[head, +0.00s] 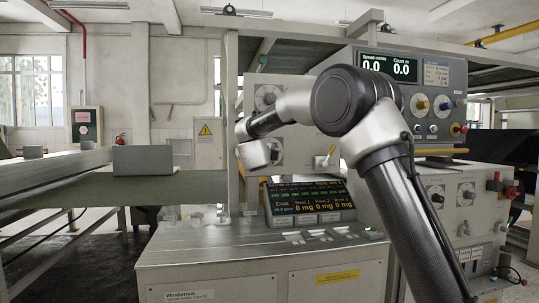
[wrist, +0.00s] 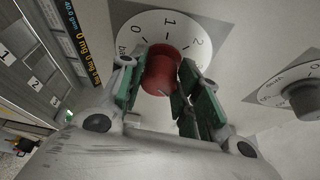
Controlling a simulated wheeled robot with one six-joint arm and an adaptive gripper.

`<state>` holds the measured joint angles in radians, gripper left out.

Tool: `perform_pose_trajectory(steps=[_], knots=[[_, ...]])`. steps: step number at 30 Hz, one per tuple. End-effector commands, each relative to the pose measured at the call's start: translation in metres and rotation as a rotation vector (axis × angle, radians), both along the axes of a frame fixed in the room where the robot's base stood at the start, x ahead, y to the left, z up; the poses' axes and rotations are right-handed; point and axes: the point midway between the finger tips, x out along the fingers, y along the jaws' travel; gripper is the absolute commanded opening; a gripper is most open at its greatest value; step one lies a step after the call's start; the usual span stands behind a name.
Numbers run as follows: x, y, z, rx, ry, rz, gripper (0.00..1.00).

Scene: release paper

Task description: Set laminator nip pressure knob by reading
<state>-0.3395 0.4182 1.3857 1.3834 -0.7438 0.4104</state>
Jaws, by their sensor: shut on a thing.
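A red knob (wrist: 160,70) sits on a white round dial (wrist: 186,27) in the wrist view. The dial carries the marks 0, 1 and 2 and the word "bar". My gripper (wrist: 159,74) has its green-padded fingers on either side of the red knob and is shut on it. The knob's pointer cannot be made out, so its setting is unclear. In the head view my arm reaches to the machine's front panel, and its wrist hides the red knob and fingers.
A second dial with a dark knob (wrist: 302,98) is at the right in the wrist view. In the head view, a tilted display (head: 310,200) shows reel readings of 0 mg. A counter box (head: 388,66) reads 0.0 twice. The metal cabinet top (head: 215,247) lies below.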

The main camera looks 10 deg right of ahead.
Motion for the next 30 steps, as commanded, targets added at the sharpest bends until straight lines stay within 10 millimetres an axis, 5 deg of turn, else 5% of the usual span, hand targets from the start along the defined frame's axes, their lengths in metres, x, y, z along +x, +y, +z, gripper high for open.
perform_pose_trajectory(steps=[21, 22, 24, 30], knots=[[-0.0001, -0.0009, -0.0014, 0.072, 0.003, -0.003, 0.09], [-0.0001, -0.0009, -0.0014, 0.072, 0.003, -0.003, 0.38], [-0.0002, -0.0008, -0.0012, 0.072, 0.003, -0.002, 0.51], [-0.0001, -0.0005, -0.0005, 0.072, 0.002, -0.001, 0.55]])
